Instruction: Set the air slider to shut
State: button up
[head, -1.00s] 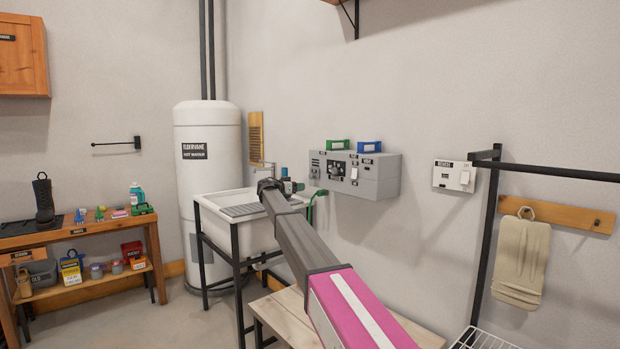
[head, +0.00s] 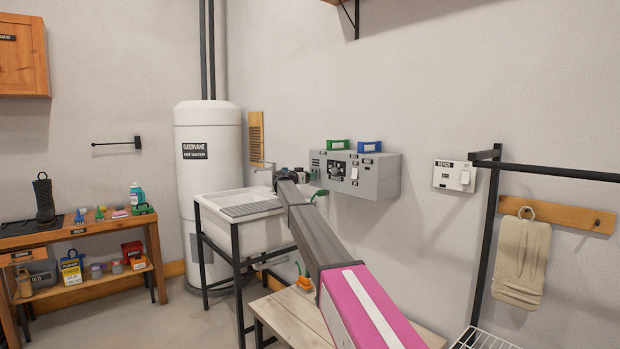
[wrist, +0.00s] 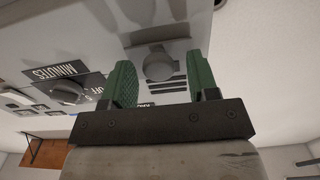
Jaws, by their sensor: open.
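In the wrist view, a round grey knob (wrist: 158,66) shows on the underside-facing view of a pale grey panel, beside several dark slots. I take it for the air slider; its small label is mostly hidden and unreadable. My gripper (wrist: 160,61) is open, with one green finger on each side of the knob. I cannot tell whether either finger touches it. In the head view, the grey control box (head: 385,183) hangs on the wall, and my gripper (head: 316,186) is at its left end, partly hidden by my arm.
A dial (wrist: 66,92) by a MINUTES label is left of the fingers. Green (head: 338,144) and blue (head: 370,147) items sit on the box. A sink (head: 262,232) and white water heater (head: 208,165) stand left. A wooden bench (head: 277,310) is below.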

aim_at(316, 164)
jog(key=shift+w+d, duration=0.15)
jog(key=shift+d, duration=0.1)
jog(key=shift+c, duration=0.3)
grip_shut()
jog(key=shift+r, duration=2.7)
jog(key=shift+o, duration=0.3)
grip_release()
